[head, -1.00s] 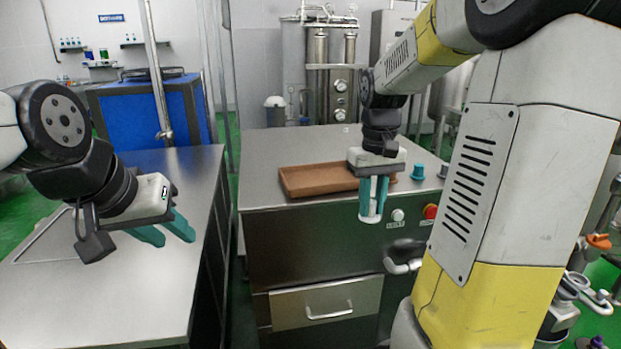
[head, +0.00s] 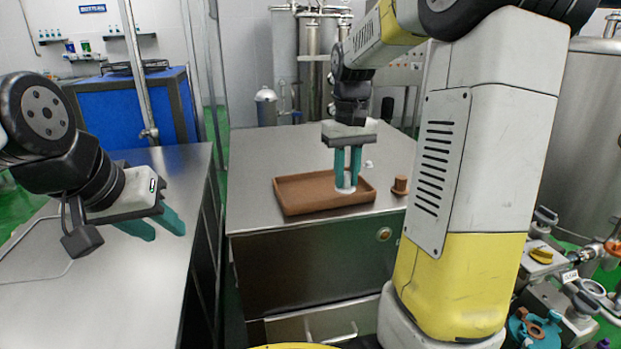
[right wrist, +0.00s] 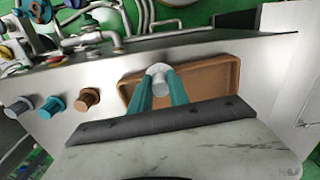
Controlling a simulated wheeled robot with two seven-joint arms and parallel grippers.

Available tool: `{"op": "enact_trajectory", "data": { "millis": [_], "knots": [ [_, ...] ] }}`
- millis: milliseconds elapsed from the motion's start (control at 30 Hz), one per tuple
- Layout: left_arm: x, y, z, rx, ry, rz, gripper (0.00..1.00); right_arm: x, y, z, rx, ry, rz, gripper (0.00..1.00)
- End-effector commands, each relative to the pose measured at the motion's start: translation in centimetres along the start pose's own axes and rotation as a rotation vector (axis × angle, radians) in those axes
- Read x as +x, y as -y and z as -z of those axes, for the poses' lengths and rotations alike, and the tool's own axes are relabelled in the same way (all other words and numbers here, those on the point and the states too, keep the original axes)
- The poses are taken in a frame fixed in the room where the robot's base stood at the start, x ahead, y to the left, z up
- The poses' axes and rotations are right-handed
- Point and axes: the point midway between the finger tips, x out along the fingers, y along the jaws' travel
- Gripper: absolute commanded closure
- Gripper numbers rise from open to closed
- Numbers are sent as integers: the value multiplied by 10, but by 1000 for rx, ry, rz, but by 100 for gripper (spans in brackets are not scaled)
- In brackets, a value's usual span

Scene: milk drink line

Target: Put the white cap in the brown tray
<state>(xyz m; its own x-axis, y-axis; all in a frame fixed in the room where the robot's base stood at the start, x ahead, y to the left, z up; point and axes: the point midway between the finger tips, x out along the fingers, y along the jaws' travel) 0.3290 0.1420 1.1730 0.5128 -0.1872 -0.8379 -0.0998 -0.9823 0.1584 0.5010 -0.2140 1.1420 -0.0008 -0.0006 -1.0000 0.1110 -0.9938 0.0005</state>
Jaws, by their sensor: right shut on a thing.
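The brown tray (head: 300,208) lies on the steel counter in the middle of the head view; it also shows in the right wrist view (right wrist: 225,68). My right gripper (head: 347,178) points down with its teal fingers shut on the white cap (head: 345,189). The cap is over the right part of the tray in the head view; a small gap to the tray floor cannot be ruled out. In the right wrist view the white cap (right wrist: 158,74) sits between the fingertips, in front of the tray. My left gripper (head: 160,228) is empty over the left table, its fingers apart.
A brown cap (head: 400,185) stands right of the tray. In the right wrist view a teal cap (right wrist: 52,106) and a grey cap (right wrist: 20,108) stand beside it. A small white thing (head: 369,164) lies behind the tray. The left table (head: 150,290) is mostly clear.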

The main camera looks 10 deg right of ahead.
Motion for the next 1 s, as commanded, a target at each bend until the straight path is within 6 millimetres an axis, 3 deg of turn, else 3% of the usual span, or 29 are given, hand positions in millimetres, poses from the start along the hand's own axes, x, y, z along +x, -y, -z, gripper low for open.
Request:
{"op": "enact_trajectory", "data": {
  "millis": [200, 333, 567, 800, 1000],
  "knots": [
    [0, 0, 0, 0, 0, 0, 64, 6, 17, 53, -1, -1, 1, 100],
    [0, 0, 0, 0, 0, 0, 64, 7, 23, 69, -1, 0, 1, 100],
    [0, 0, 0, 0, 0, 0, 64, 10, 28, 84, -1, 1, 1, 100],
    [0, 0, 0, 0, 0, 0, 64, 43, 27, 82, 0, 1, 1, 100],
    [0, 0, 0, 0, 0, 0, 64, 43, 27, 82, 0, -1, 1, 100]
  ]
}}
